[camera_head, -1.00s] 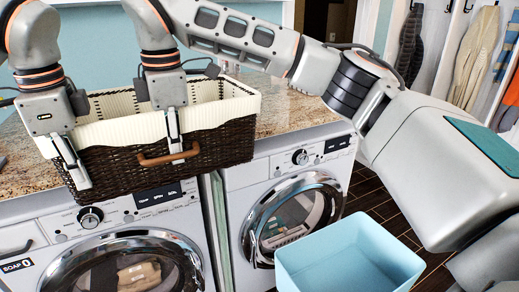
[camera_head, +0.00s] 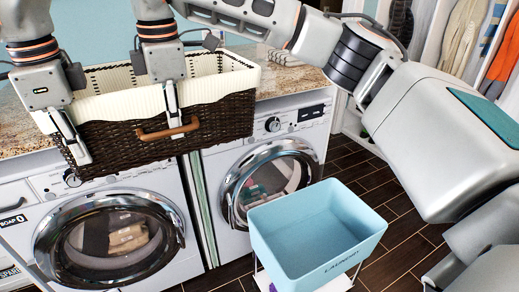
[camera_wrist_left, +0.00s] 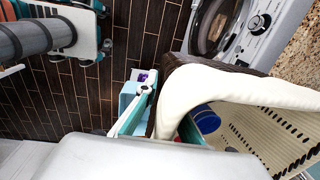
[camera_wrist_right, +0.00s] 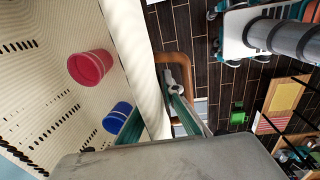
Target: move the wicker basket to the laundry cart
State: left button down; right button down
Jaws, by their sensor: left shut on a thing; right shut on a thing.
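The wicker basket (camera_head: 215,118), dark brown with a cream liner, is held level in front of the counter at left in the head view. My left gripper (camera_head: 70,137) is shut on its rim near the left corner. My right gripper (camera_head: 173,112) is shut on the same near rim, beside the brown handle (camera_head: 168,130). The right wrist view shows a red cup (camera_wrist_right: 90,67) and a blue cup (camera_wrist_right: 117,116) inside the basket. The laundry cart (camera_head: 330,262), a light blue bin marked LAUNDRY, stands empty to the lower right, apart from the basket.
Two front-loading machines (camera_head: 110,235) (camera_head: 272,185) stand under the granite counter (camera_head: 290,78). Dark wood floor (camera_head: 390,190) is clear right of the cart. Clothes (camera_head: 460,35) hang at the upper right.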

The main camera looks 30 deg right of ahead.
aim_at(311, 249)
jog(key=k+l, duration=0.15)
jog(key=l, duration=0.15)
jog(key=k+l, duration=0.35)
jog(key=l, duration=0.25)
jog(key=k+l, duration=0.1)
jog(key=l, duration=0.3)
jog(key=k+l, duration=0.15)
jog(key=l, duration=0.2)
jog(key=k+l, duration=0.1)
jog(key=l, duration=0.3)
jog(key=k+l, duration=0.15)
jog(key=l, duration=0.25)
